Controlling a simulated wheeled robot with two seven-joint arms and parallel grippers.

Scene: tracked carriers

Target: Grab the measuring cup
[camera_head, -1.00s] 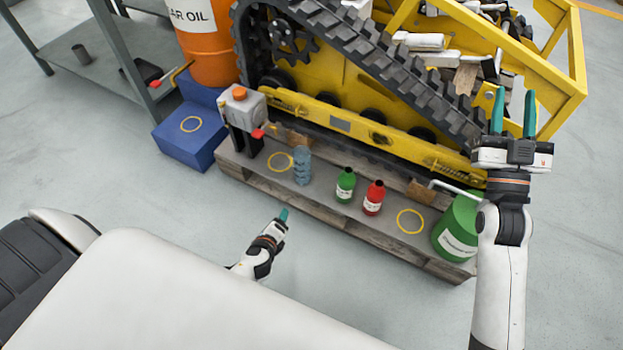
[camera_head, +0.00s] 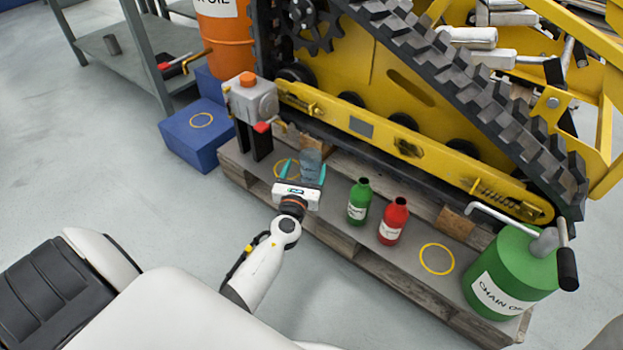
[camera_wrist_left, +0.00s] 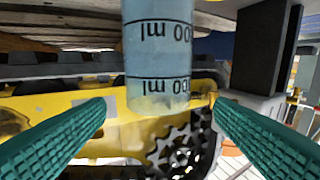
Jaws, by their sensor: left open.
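The measuring cup (camera_head: 311,158) is a clear bluish cylinder standing on the wooden pallet. My left gripper (camera_head: 301,170) is open just in front of it, with the teal fingertips to either side of its lower part. In the left wrist view the cup (camera_wrist_left: 158,50) shows upside down, with dark "ml" marks, between the two spread fingers (camera_wrist_left: 160,108). Gaps show between the cup and both fingers. My right gripper is not in view.
A green bottle (camera_head: 358,201) and a red bottle (camera_head: 393,221) stand to the right on the pallet (camera_head: 340,222). A grey pump unit (camera_head: 251,108) stands to the left. A green chain oil can (camera_head: 508,270) is at the right end. The yellow tracked carrier (camera_head: 375,122) is close behind.

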